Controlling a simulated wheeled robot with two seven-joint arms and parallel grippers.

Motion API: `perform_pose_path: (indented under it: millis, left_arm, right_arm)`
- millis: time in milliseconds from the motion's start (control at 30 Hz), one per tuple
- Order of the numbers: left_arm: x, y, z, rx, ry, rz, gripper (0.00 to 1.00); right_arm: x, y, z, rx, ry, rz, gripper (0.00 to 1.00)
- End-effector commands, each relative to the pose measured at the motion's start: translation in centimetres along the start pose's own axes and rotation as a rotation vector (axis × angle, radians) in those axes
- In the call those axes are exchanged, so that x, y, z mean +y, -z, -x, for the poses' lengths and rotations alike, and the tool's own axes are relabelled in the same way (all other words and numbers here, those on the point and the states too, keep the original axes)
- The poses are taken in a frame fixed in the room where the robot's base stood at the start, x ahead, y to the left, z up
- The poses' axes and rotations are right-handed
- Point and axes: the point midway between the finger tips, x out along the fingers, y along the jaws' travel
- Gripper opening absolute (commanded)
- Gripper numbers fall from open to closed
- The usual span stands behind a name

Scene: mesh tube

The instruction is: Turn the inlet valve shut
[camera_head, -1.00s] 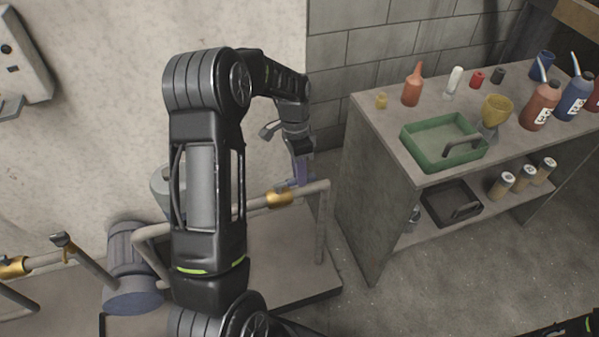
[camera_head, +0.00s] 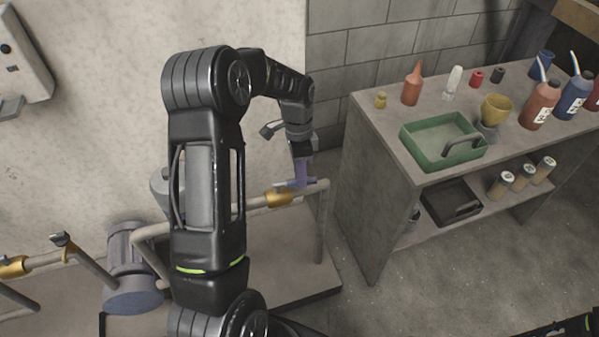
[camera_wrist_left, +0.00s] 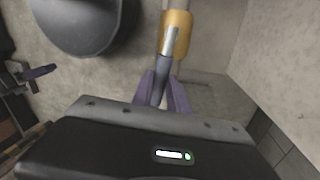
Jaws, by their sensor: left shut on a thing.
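A brass valve body (camera_head: 278,197) sits on the grey horizontal pipe by the wall, to the right of my left arm. It also shows at the top of the left wrist view (camera_wrist_left: 176,32), with a grey lever handle (camera_wrist_left: 171,42) reaching from it toward my gripper. My left gripper (camera_head: 299,180) has purple fingers and is at this valve, just right of the brass. In the left wrist view the fingers (camera_wrist_left: 164,92) are shut on the lever, one on each side. A second brass valve (camera_head: 12,266) with a dark handle is on the pipe at far left.
A grey pump (camera_head: 134,270) stands left of my arm, partly hidden. A bench (camera_head: 377,130) at right carries a green tray (camera_head: 444,156), bottles and a yellow cup (camera_head: 497,109). Its lower shelf holds a dark tray (camera_head: 451,203) and several cans. The floor in front is clear.

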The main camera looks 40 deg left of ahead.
Motion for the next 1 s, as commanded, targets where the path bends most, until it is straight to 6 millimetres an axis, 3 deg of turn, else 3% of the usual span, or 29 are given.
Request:
perform_pose_path:
  millis: [433, 1000]
  left_arm:
    - [2.3, -0.2, -0.3, -0.074, 0.002, -0.375, 0.00]
    - [5.1, -2.1, -0.7, -0.180, 0.001, -0.906, 0.00]
  right_arm:
    - [-0.2, 0.0, 0.5, 0.000, 0.000, 0.000, 0.36]
    - [-0.9, 0.0, 2.3, 0.000, 0.000, -0.001, 0.36]
